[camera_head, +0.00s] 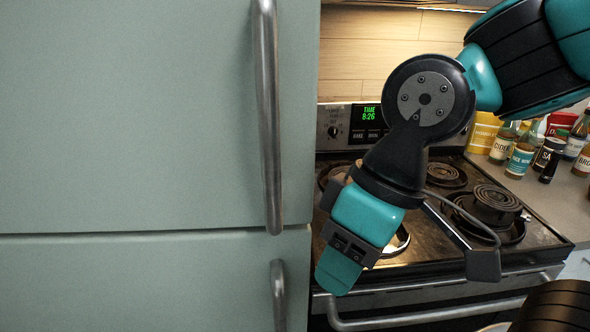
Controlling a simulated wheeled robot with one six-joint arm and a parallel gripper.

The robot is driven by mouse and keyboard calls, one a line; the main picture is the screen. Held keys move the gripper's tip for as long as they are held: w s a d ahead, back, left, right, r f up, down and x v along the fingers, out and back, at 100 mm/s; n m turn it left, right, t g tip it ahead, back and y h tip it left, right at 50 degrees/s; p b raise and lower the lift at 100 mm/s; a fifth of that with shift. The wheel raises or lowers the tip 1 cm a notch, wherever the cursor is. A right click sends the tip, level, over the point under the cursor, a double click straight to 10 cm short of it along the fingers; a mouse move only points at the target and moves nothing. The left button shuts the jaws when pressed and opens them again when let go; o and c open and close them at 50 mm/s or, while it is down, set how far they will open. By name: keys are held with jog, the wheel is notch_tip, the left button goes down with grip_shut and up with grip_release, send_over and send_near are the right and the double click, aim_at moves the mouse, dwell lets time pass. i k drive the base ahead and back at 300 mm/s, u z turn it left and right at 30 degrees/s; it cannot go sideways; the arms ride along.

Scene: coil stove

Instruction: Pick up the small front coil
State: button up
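The coil stove (545,238) stands right of the fridge. A small dark coil (497,196) is at the front right of its top. It looks raised, like a short stack, above a dark burner ring. Another coil (446,174) lies behind it at the back right. At the front left, part of a shiny burner pan (399,241) shows behind my wrist; I cannot tell whether a coil lies in it. My gripper (340,270) hangs tilted down at the stove's front left, apart from the front right coil. Its finger gap is not visible.
The pale green fridge (150,120) with metal handles (268,120) fills the left, close to my gripper. An oven handle (430,318) runs along the stove's front. Several bottles and jars (519,160) stand on the right counter. The stove's control panel (350,126) is at the back.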

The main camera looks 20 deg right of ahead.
aim_at(504, 208)
jog(key=z, duration=1.7)
jog(key=i, duration=0.15)
jog(key=z, duration=0.6)
jog(key=k, duration=1.1)
jog(key=z, duration=1.15)
jog(key=i, duration=1.6)
jog(key=u, duration=1)
jog(key=i, duration=0.9)
jog(key=u, duration=1)
